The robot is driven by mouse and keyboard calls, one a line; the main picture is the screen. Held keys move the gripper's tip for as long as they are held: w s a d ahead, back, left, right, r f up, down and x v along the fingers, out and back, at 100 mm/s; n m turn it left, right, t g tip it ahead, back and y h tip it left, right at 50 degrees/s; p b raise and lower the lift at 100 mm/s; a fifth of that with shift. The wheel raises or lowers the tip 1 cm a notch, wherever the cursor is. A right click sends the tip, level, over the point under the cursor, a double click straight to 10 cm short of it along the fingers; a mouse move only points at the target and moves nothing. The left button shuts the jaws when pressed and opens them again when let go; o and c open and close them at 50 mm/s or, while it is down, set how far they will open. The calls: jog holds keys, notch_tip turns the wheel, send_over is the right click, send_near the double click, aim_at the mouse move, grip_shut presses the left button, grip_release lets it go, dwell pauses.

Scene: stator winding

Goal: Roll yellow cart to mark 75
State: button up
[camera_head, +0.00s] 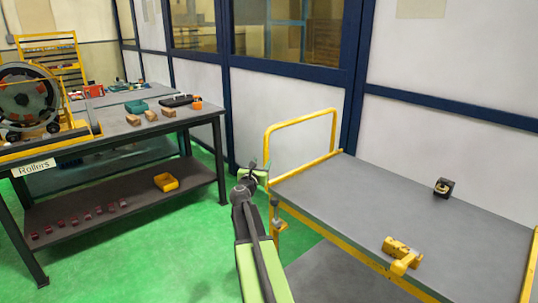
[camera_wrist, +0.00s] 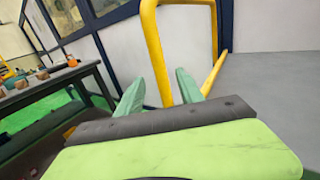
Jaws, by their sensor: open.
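The yellow cart has a grey top (camera_head: 390,215) and a yellow tube handle (camera_head: 301,118) at its left end. It stands on the right against the wall panels. My gripper (camera_head: 258,170) is at the near post of the handle, low, by the cart's left corner. In the wrist view the two teal fingers of my gripper (camera_wrist: 158,92) are spread. The yellow handle (camera_wrist: 155,50) shows between and beyond them. I cannot tell whether a finger touches it. No mark 75 can be made out in either view.
A dark workbench (camera_head: 130,122) with a lower shelf stands on the left, with a wheel-like machine (camera_head: 30,100) and a "Rollers" label. A yellow clamp-like part (camera_head: 402,254) and a small dark block (camera_head: 444,187) lie on the cart. Green floor (camera_head: 185,235) is clear between bench and cart.

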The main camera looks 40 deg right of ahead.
jog(key=x, duration=1)
jog(key=shift+d, duration=0.15)
grip_shut()
dwell(0.9)
